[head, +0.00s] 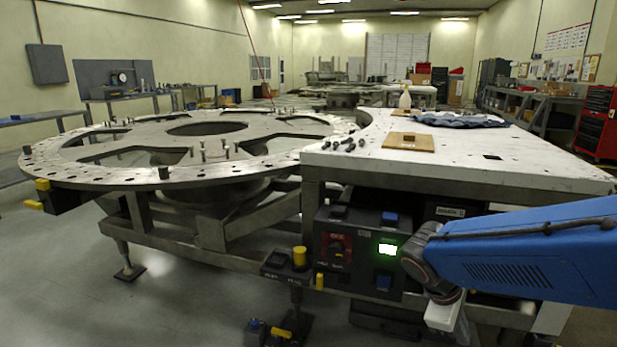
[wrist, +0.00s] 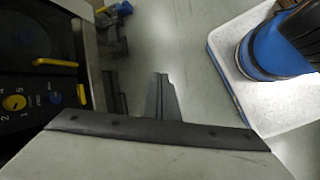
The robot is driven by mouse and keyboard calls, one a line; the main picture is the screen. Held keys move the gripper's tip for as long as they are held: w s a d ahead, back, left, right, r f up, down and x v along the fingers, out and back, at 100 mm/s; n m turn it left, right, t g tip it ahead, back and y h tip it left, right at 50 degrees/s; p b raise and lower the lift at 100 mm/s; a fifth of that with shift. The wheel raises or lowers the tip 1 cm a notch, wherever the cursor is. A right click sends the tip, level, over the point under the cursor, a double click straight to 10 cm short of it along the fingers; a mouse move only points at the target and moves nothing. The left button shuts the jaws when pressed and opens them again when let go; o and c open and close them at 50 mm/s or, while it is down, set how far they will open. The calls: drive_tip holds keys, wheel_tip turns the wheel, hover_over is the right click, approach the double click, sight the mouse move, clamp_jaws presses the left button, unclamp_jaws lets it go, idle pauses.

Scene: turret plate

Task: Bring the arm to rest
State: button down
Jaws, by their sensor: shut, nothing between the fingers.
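My blue arm (head: 540,255) reaches in from the right in the head view, low in front of the white-topped bench. Its dark wrist joint is bent down, with a pale end part below it. The fingers are not clear in that view. In the wrist view my gripper (wrist: 163,98) shows as dark, narrow fingers beyond a dark strip and pale housing. It is shut and empty, with grey floor behind it. My own white base and blue arm part show at the right of the wrist view.
A control box (head: 360,245) with a lit green screen hangs under the bench (head: 470,165), left of my wrist. The large round turret plate (head: 105,180) stands at the left. A yellow-topped post (head: 299,257) stands nearby. Open floor (head: 130,310) lies front left.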

drive_tip(key=s+a+r+m+t+y, duration=0.4)
drive_tip(key=s+r+m+y, duration=0.1)
drive_tip(key=s+m, duration=0.5)
drive_tip(key=shift+r+y, duration=0.3)
idle(2.5)
